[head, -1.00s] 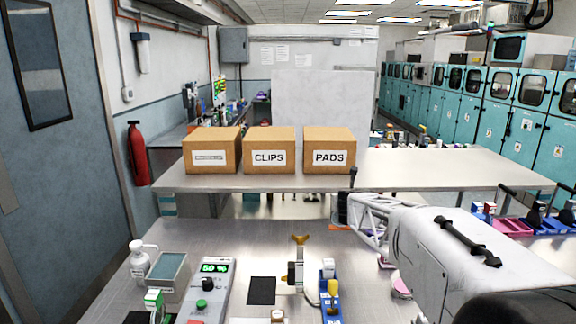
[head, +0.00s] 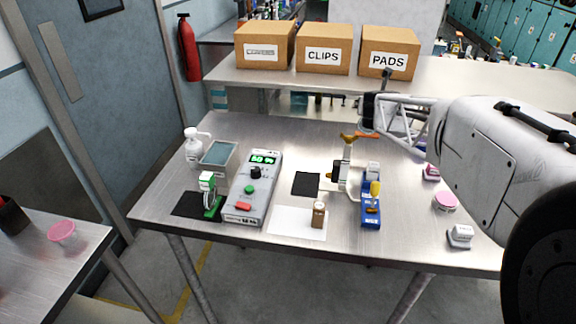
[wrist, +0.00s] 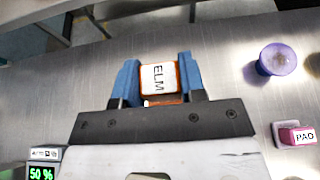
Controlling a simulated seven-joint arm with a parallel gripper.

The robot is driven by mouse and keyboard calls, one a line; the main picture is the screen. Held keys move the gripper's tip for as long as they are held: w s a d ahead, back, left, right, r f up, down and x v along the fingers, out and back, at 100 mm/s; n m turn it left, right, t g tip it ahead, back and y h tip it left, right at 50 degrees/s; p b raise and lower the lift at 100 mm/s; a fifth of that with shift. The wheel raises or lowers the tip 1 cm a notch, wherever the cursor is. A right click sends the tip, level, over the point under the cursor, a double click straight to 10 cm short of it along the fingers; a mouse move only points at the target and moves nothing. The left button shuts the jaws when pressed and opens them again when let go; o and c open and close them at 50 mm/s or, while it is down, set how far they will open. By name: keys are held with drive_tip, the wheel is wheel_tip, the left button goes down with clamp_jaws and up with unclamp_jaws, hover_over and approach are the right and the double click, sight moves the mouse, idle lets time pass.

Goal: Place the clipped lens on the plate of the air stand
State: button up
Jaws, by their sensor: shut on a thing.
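My gripper (wrist: 158,63) is shut on an orange block (wrist: 147,100) with a white label reading ELM, between its blue fingers. In the head view, my gripper (head: 368,112) is above the back of the table, with an orange part (head: 368,135) just below it. A lens is not clearly visible in the grip. A pale stand (head: 346,152) with a yellow-orange top is just left of my gripper; I cannot tell whether they touch. No label identifies it as the air stand. A green clip (head: 212,211) with a round part stands on a black mat at left.
A grey control box (head: 253,190) with a green display stands left of a black square (head: 306,184). A blue holder (head: 371,212) with a yellow handle is near the front. A small brown-and-white piece (head: 318,215) stands on a white sheet (head: 290,222). A pink-topped jar (head: 445,202) is at right.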

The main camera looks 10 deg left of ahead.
drive_tip(key=s+a+r, duration=0.3)
drive_tip(key=s+a, duration=1.4)
drive_tip(key=a, duration=0.4)
drive_tip(key=shift+s+a, duration=0.3)
drive_tip(key=shift+s, duration=0.05)
wheel_tip(320, 180, down, 6)
drive_tip(key=shift+f, duration=0.15)
drive_tip(key=shift+f, duration=1.8)
drive_tip(key=shift+f, duration=0.15)
